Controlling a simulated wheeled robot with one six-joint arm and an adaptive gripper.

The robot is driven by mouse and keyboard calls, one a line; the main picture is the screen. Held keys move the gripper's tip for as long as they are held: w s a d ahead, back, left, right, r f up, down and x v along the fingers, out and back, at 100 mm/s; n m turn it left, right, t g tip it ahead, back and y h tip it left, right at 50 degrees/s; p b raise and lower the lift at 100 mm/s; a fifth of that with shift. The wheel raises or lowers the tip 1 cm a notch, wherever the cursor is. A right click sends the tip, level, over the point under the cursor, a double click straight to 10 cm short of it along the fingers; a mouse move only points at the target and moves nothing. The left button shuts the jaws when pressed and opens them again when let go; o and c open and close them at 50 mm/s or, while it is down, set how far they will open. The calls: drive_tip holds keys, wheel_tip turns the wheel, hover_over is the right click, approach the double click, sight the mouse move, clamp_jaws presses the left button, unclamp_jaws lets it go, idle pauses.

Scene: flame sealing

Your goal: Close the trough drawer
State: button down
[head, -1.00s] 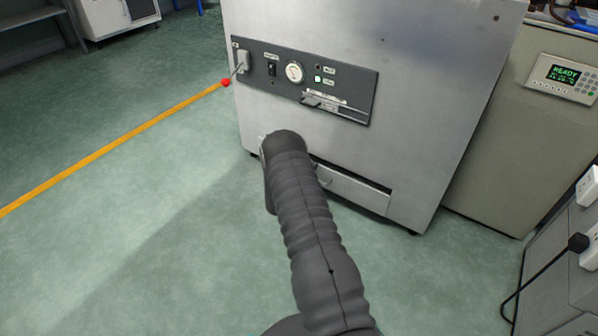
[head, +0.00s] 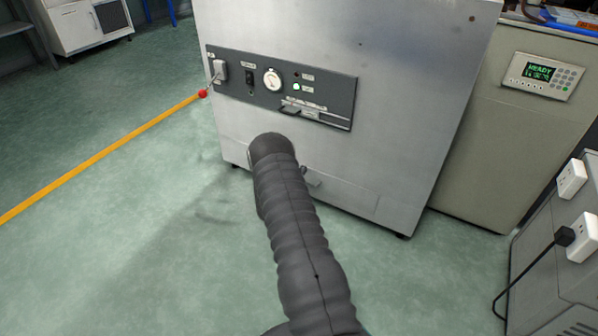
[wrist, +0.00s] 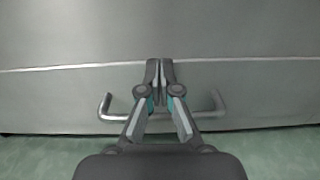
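The trough drawer (head: 345,194) is in the lower front of the grey metal machine (head: 400,125). In the head view its face looks flush with the machine front, with no dark gap above it. One end of its bar handle (head: 312,178) shows beside my arm. In the wrist view, the drawer face (wrist: 260,85) lies below a pale seam, with the handle (wrist: 105,105) across it. My gripper (wrist: 160,68) is shut and empty, its fingertips together at the drawer face near the seam. The fingers cover the handle's middle; contact cannot be told. My arm hides the gripper in the head view.
The control panel (head: 280,88) with a dial and switches is above the drawer. A beige unit with a READY display (head: 540,75) stands at right, near a grey cabinet with sockets (head: 560,240). The green floor at left is clear, crossed by a yellow line (head: 110,158).

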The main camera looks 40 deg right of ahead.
drive_tip(key=p+v, duration=0.1)
drive_tip(key=v, duration=1.2)
drive_tip(key=shift+w+a, duration=0.3)
drive_tip(key=shift+a, duration=0.05)
drive_tip(key=shift+f+t, duration=0.1)
drive_tip(key=shift+t, duration=0.2)
drive_tip(key=s+d+f+m+g+y, duration=0.1)
drive_tip(key=s+f+m+g, duration=0.25)
drive_tip(key=s+g, duration=0.4)
drive_tip(key=s+a+r+m+g+y, duration=0.2)
drive_tip(key=s+r+m+g+y, duration=0.15)
drive_tip(key=s+r+m, duration=0.45)
drive_tip(key=s+a+r+m+t+y+p, duration=0.2)
drive_tip(key=s+a+r, duration=0.4)
drive_tip(key=r, duration=0.8)
drive_tip(key=s+a+r+m+t+y+p, duration=0.3)
drive_tip(key=a+r, duration=0.7)
drive_tip(key=r, duration=0.4)
drive_tip(key=s+a+r+m+t+y+p, duration=0.3)
drive_tip(key=s+a+r+m+y, duration=0.3)
drive_tip(key=r, duration=0.8)
drive_tip(key=s+a+t+y, duration=0.1)
drive_tip(key=s+a, duration=0.2)
drive_tip(key=shift+s+r, duration=0.25)
drive_tip(key=shift+r, duration=0.15)
